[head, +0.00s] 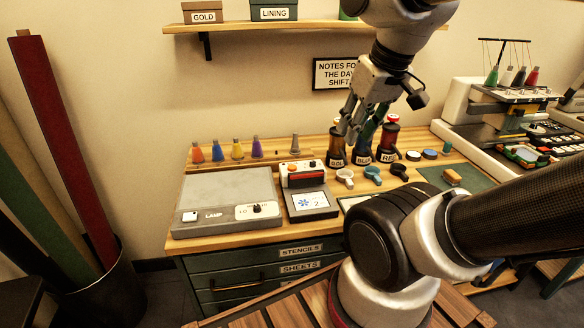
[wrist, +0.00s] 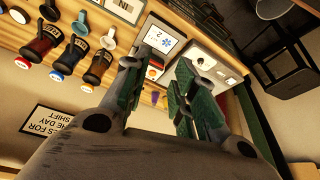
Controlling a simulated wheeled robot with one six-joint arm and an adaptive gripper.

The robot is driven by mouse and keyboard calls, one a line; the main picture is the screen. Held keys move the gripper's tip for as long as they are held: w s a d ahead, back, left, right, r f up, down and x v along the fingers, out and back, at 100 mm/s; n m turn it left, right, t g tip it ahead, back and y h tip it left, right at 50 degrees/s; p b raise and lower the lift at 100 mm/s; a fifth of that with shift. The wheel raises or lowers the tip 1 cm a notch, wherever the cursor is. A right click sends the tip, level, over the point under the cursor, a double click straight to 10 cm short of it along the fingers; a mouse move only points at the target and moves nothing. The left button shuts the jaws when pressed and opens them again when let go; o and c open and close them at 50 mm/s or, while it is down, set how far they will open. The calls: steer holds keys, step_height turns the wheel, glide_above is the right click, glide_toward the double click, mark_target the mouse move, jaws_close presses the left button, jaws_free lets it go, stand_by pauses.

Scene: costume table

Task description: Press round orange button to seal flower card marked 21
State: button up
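A small sealing device (head: 303,186) with a white and red-orange top stands on the wooden table. A card with a blue flower (head: 308,201) lies on its front plate; a "2" shows, but the full number is too small to read. The card (wrist: 161,40) also shows in the wrist view. A red-orange part (wrist: 153,72) shows there between the fingers; I cannot tell whether it is the round button. My gripper (head: 350,122) is open and empty, above and to the right of the device, near the bottles. Its green-padded fingers (wrist: 157,66) are apart.
A grey lamp box (head: 225,200) stands left of the device. Several coloured cones (head: 237,149) stand behind it. Labelled bottles (head: 362,148) and several small handled cups (head: 372,174) stand to the right. An embroidery machine (head: 500,110) is at far right. A shelf (head: 300,26) hangs above.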

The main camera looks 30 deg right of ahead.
steer(key=shift+c, duration=0.2)
jaws_close()
stand_by(1.1)
